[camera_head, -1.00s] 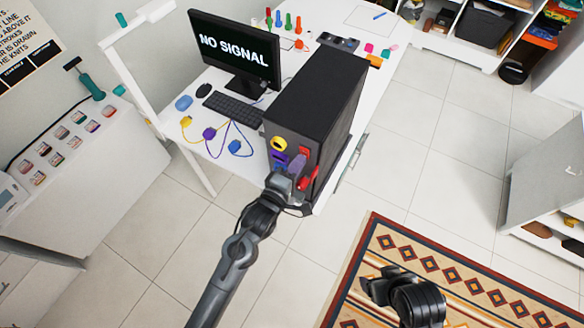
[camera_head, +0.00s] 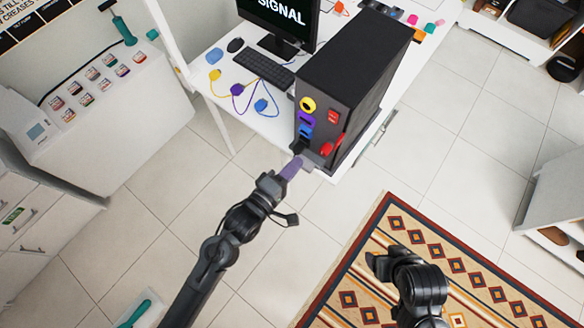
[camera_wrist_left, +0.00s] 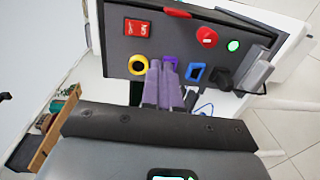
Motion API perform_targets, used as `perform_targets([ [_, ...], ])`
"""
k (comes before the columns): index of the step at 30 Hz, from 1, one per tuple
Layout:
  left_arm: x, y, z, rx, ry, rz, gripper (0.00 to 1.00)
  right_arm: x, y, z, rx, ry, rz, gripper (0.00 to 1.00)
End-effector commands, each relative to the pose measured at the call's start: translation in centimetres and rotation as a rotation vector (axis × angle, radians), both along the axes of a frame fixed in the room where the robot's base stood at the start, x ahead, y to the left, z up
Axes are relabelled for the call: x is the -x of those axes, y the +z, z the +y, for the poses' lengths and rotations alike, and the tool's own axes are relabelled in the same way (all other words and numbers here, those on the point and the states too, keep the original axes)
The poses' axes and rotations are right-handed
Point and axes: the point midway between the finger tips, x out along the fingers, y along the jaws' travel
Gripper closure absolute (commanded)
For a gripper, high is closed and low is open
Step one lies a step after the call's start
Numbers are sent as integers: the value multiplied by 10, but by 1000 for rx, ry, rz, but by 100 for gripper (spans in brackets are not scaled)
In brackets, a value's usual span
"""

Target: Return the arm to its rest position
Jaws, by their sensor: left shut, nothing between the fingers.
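My left gripper (camera_head: 291,168) has purple-grey fingers. They are together, with nothing held, in front of and a little below the black computer tower's panel (camera_head: 318,118). In the left wrist view the closed fingers (camera_wrist_left: 163,82) point toward the panel, which has a yellow ring (camera_wrist_left: 138,64), a purple socket, blue and black sockets, a red switch (camera_wrist_left: 137,28) and a round red button (camera_wrist_left: 207,37). My right gripper (camera_head: 378,265) is dark and hangs over the rug, its fingers not clear.
The white desk (camera_head: 215,86) carries the tower, a monitor, a keyboard (camera_head: 264,69) and coloured cables (camera_head: 240,92). A white cabinet (camera_head: 110,130) stands at left. A patterned rug (camera_head: 450,260) lies at right. Tiled floor in between is open.

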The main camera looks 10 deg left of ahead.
Motion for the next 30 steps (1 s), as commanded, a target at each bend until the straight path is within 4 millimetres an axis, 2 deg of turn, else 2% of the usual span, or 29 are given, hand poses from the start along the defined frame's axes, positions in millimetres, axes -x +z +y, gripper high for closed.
perform_targets([
  [17, 5, -1, 3, 0, -1, 1, 100, -1, 0, 1, -4, -2, -3, 26],
  [22, 18, -7, 5, -2, 5, 41, 100, -1, 10, 0, -1, 0, -4, 26],
  [26, 36, 9, 33, -18, 62, 85, 100, -1, 29, -1, 3, 3, -5, 26],
  [30, 56, 7, 75, -294, 108, 181, 100, -1, 40, -1, 6, 5, -7, 26],
])
